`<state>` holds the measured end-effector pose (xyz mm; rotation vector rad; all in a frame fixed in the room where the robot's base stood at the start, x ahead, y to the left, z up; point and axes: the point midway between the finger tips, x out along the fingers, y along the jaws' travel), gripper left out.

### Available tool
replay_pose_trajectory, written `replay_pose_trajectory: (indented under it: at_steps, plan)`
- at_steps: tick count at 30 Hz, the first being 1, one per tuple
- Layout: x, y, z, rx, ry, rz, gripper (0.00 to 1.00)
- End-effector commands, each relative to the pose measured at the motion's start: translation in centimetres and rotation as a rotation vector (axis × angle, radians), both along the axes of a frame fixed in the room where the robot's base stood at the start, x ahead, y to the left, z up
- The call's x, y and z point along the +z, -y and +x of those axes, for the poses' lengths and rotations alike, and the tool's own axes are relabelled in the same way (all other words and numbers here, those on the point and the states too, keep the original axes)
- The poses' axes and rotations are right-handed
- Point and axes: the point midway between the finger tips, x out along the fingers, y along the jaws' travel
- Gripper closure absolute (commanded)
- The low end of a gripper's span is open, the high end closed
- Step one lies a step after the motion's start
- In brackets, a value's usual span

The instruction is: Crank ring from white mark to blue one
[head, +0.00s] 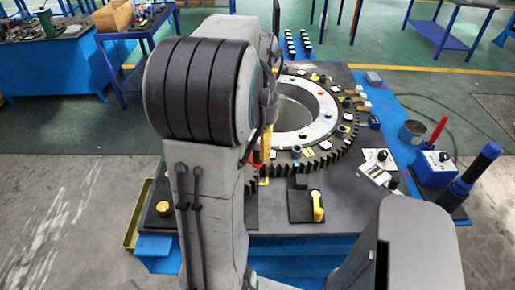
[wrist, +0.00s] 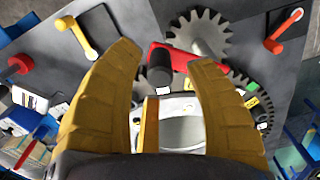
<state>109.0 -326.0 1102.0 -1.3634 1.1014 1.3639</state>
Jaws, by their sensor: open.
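The toothed ring (head: 348,150) lies flat on the dark bench top, with a pale inner band and several small coloured marks; I cannot tell the white and blue ones surely. Part of it shows in the wrist view (wrist: 185,107). A red crank arm (wrist: 178,55) with a black upright handle (wrist: 160,68) is attached near a grey gear (wrist: 200,35). My gripper (wrist: 163,55) is open, its yellow fingers either side of the black handle; contact cannot be told. In the head view my gripper (head: 264,153) is mostly hidden by my arm, as is most of the red crank.
A yellow-handled crank (head: 317,205) stands on the front plate; it also shows in the wrist view (wrist: 78,38). An orange-handled crank (wrist: 284,30) is at upper right. A blue box (head: 435,168), a metal cup (head: 412,132) and a blue-topped post (head: 476,170) stand at right.

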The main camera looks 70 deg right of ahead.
Motion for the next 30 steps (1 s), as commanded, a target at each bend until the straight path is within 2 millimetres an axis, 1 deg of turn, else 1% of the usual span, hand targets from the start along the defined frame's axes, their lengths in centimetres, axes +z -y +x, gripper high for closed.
replay_pose_trajectory:
  at_steps: [1,6,15,16,30]
  plan:
    - [-0.45,-0.06,-0.01,0.0,-0.001,0.003,0.51]
    - [-1.16,-0.05,-0.01,0.0,0.0,0.001,0.51]
    - [-1.27,-0.02,0.0,0.0,0.0,0.0,0.51]
    - [-1.27,-0.02,0.0,0.0,0.0,0.0,0.49]
    - [-1.25,-0.02,0.0,0.0,0.0,0.0,0.91]
